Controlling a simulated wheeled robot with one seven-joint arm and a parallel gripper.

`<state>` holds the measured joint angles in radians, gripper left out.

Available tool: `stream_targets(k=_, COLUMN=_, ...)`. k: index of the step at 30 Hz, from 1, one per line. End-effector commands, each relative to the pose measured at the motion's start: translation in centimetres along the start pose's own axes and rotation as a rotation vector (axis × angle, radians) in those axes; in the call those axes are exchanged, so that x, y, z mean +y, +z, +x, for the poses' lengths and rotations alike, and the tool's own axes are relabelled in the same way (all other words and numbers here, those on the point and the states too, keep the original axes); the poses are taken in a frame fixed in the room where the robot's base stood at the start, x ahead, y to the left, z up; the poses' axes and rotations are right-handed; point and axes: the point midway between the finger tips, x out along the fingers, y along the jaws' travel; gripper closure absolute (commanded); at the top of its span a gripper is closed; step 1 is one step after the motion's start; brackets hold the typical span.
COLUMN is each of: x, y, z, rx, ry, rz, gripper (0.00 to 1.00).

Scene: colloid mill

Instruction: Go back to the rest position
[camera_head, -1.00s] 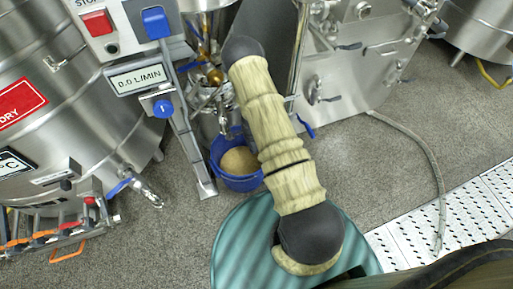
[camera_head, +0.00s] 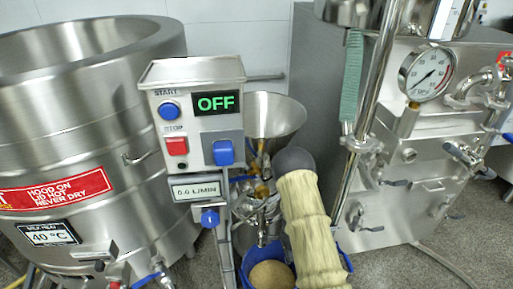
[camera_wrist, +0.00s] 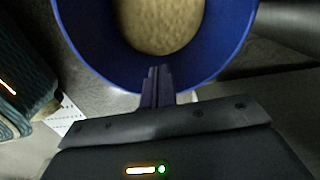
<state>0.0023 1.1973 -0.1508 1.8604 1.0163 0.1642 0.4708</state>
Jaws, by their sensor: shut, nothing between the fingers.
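My gripper (camera_wrist: 157,85) shows in the wrist view with its fingers together and nothing between them. Its fingertips appear in front of the near rim of a blue bucket (camera_wrist: 85,45); I cannot tell whether they touch it. The bucket holds a tan, grainy mass (camera_wrist: 160,22). In the head view my sleeved arm reaches toward the mill, and my gripper is hidden. The bucket (camera_head: 240,272) stands on the floor below the colloid mill (camera_head: 262,190), partly behind my arm.
A control box (camera_head: 195,110) reads OFF and has blue and red buttons. A large steel vat (camera_head: 80,110) stands at left. A steel machine with a pressure gauge (camera_head: 426,74) stands at right. A steel funnel (camera_head: 275,118) tops the mill. Some grey floor (camera_head: 480,240) is clear at lower right.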

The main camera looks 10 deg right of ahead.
Motion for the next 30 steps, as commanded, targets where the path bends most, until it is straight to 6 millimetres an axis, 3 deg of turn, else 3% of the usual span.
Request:
stream_targets(k=4, x=-0.2, y=0.2, z=-1.1, rx=-0.004, ry=-0.007, rz=-0.025, gripper=1.0)
stream_targets(k=8, x=-0.6, y=0.8, z=-4.5, rx=-0.017, ry=-0.027, rz=-0.11, gripper=1.0)
stream_targets(k=19, x=0.7, y=3.6, z=-18.9, rx=-0.039, ry=-0.11, rz=-0.547, gripper=1.0)
stream_targets(k=30, x=6.0, y=5.4, z=-31.1, rx=0.017, ry=-0.173, rz=-1.006, gripper=1.0)
